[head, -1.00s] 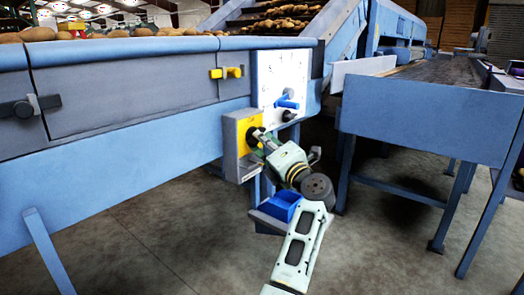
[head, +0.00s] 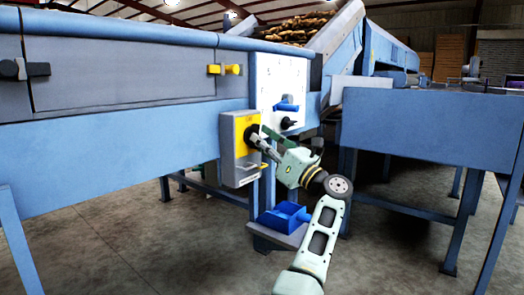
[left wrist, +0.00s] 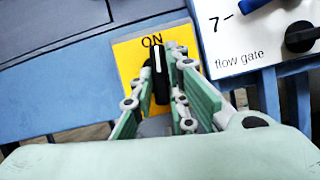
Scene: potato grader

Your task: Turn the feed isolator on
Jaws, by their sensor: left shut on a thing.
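The feed isolator (head: 229,150) is a grey box with a yellow plate on the blue machine frame, below the flow gate panel. In the left wrist view its yellow plate (left wrist: 128,58) carries the word ON at the top. Its black knob (left wrist: 160,84) has a white line that stands nearly upright, its upper end just below ON. My left gripper (head: 257,142) is at the knob from the lower right, its fingers shut on either side of it. In the wrist view the fingers (left wrist: 168,76) partly cover the knob and the plate's lower part. My right gripper is not in view.
The white flow gate panel (head: 270,78) with a blue handle (head: 287,106) and a black knob (head: 288,123) is just above my gripper. A blue tray-like part (head: 284,215) is below my wrist. A blue conveyor frame (head: 430,125) stands to the right.

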